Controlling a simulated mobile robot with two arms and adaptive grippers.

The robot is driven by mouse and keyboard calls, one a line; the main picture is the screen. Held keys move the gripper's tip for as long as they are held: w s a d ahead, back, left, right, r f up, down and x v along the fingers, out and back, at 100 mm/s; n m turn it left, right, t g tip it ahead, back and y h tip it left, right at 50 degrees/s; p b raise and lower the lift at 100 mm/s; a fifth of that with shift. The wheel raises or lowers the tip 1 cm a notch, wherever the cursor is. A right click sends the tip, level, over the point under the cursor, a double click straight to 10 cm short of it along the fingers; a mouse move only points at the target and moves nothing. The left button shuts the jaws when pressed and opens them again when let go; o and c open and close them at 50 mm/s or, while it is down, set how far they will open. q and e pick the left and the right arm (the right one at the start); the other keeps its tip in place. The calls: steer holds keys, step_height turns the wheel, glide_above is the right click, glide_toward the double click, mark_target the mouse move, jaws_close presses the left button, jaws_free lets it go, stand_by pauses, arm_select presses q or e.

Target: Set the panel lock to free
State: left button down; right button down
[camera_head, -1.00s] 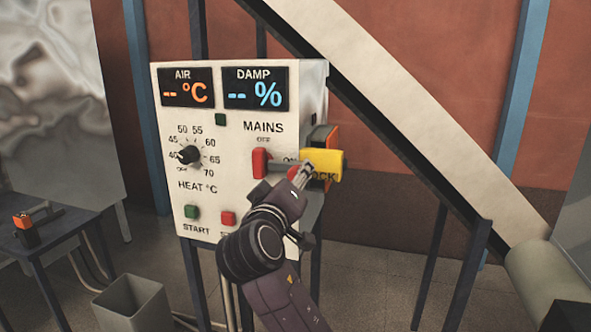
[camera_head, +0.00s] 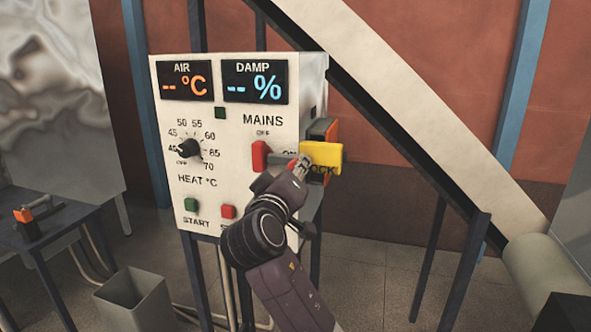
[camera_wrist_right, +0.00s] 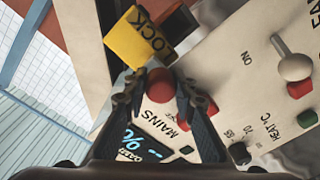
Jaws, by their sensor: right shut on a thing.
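The yellow lock plate (camera_head: 321,153), marked with letters ending in "OCK", sits at the right edge of the white control panel (camera_head: 230,180), in front of an orange and dark piece. It also shows in the wrist view (camera_wrist_right: 134,40), just beyond the fingertips. My right gripper (camera_head: 302,164) comes in from below and its fingertips overlap the plate's left part. In the wrist view, the fingers (camera_wrist_right: 160,92) are closed around a red round knob (camera_wrist_right: 160,82), which seems to be the end of the grey MAINS lever. My left gripper is out of view.
The panel front carries a heat dial (camera_head: 188,150), a green start button (camera_head: 190,205) and a red button (camera_head: 228,212). A sloping chute (camera_head: 420,110) passes behind to the right. A grey bin (camera_head: 135,300) and a table (camera_head: 60,225) stand at left.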

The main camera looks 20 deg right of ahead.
steer(key=s+d, duration=0.1)
steer(key=d, duration=0.1)
steer(key=shift+s+d+f, duration=0.15)
steer(key=shift+s+d, duration=0.2)
steer(key=c, duration=1.9)
jaws_free()
steer(key=shift+c, duration=0.2)
steer(key=o, duration=0.4)
steer(key=shift+s+d, duration=0.1)
steer(key=shift+s, duration=0.1)
steer(key=shift+c, duration=0.2)
steer(key=v, duration=1.2)
